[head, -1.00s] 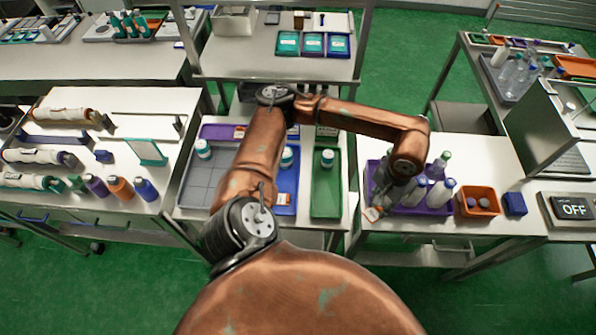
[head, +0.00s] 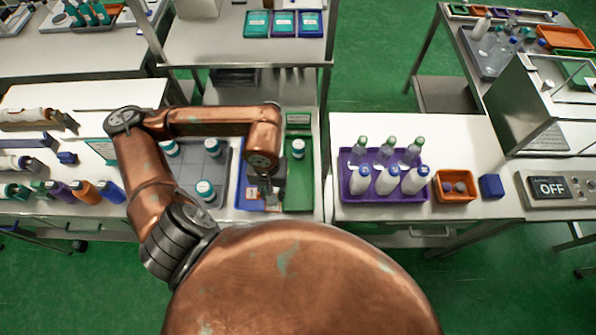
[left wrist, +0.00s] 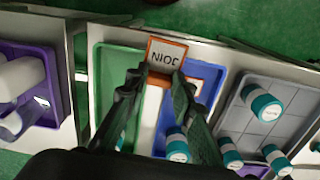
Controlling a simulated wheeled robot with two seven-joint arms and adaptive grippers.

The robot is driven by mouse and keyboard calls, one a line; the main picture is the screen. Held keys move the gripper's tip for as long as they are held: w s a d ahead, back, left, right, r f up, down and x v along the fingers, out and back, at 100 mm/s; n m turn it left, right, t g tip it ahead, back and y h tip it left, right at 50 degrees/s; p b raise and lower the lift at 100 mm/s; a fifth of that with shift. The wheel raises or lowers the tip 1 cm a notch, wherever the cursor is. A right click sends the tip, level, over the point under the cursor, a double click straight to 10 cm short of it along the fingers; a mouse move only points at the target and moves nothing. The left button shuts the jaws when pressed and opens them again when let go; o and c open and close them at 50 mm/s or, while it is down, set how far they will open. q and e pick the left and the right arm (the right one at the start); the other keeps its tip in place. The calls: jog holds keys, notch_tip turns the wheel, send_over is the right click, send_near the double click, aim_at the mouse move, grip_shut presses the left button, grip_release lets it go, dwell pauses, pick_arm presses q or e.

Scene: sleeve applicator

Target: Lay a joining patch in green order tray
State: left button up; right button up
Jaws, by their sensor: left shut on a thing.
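My left gripper (head: 268,192) is shut on a joining patch, an orange-edged white card marked JOIN (left wrist: 167,53) in the left wrist view. The gripper is above the border between the green order tray (head: 299,185) and the blue tray (head: 243,204). In the left wrist view the patch overlaps the white strip between the trays, and the green tray (left wrist: 115,88) lies to its left. A white, teal-capped bottle (head: 298,148) stands at the far end of the green tray; its near part looks bare. My right gripper is not in view.
Another orange-edged card (head: 252,192) lies in the blue tray, close beside the gripper. A bottle (left wrist: 177,145) is also in that tray. The grey tray (head: 188,175) to the left holds several bottles. A purple tray (head: 349,190) of bottles and an orange bin (head: 455,199) stand right.

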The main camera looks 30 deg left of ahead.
pick_arm(q)
jog(key=shift+s+a+n, duration=0.25)
jog(key=shift+s+n, duration=0.05)
jog(key=shift+s, duration=0.75)
jog(key=shift+w+d+f+p, duration=0.1)
jog(key=shift+w+f+p, duration=0.15)
jog(key=shift+w, duration=0.35)
jog(key=shift+w+d+f+p, duration=0.1)
jog(key=shift+w+f, duration=0.2)
jog(key=shift+w, duration=0.25)
jog(key=w+d+f+p, duration=0.1)
jog(key=w+f, duration=0.2)
jog(key=w, duration=0.3)
send_over(298, 189)
jog(key=s, duration=0.1)
notch_tip(298, 189, down, 5)
jog(key=shift+r, duration=0.1)
jog(key=shift+w+d+f+p, duration=0.1)
jog(key=shift+w+f+p, duration=0.25)
jog(key=shift+f, duration=0.1)
notch_tip(298, 189, down, 3)
jog(key=shift+p, duration=0.4)
jog(key=shift+w+f, duration=0.1)
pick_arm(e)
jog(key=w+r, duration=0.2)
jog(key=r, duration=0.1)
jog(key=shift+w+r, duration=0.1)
